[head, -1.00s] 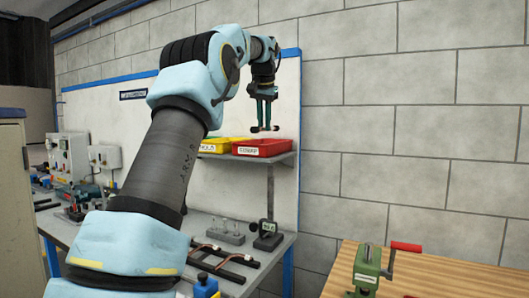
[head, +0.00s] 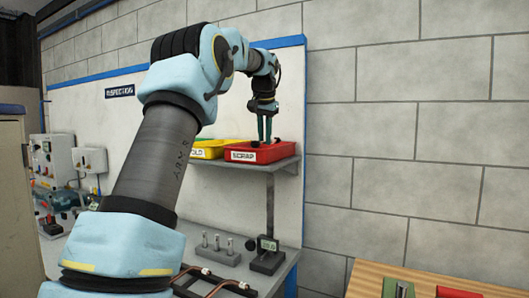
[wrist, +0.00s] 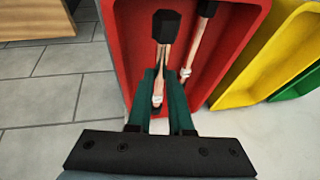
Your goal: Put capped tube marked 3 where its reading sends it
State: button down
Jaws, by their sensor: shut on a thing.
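My gripper (head: 267,138) is down at the red bin labelled SCRAP (head: 241,156) on the shelf. In the wrist view its teal fingers (wrist: 160,82) are shut on a copper tube (wrist: 165,57) with a black cap and a pale band. The held tube is inside the outline of the red bin (wrist: 125,50); I cannot tell whether it touches the floor of the bin. A second copper tube (wrist: 197,40) with a dark cap and a white band lies in the bin, just right of the held one. No number is readable on either tube.
A yellow bin (head: 209,150) stands left of the red one, with a green bin (wrist: 302,82) beyond it. Below the shelf are a gauge on a stand (head: 268,252) and a grey block with pegs (head: 218,253). A wooden bench (head: 365,277) is at the lower right.

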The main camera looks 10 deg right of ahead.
jog(key=shift+f, duration=2.15)
jog(key=shift+f, duration=0.15)
jog(key=c, duration=1.1)
grip_release()
jog(key=b+v, duration=0.1)
jog(key=v, duration=1.1)
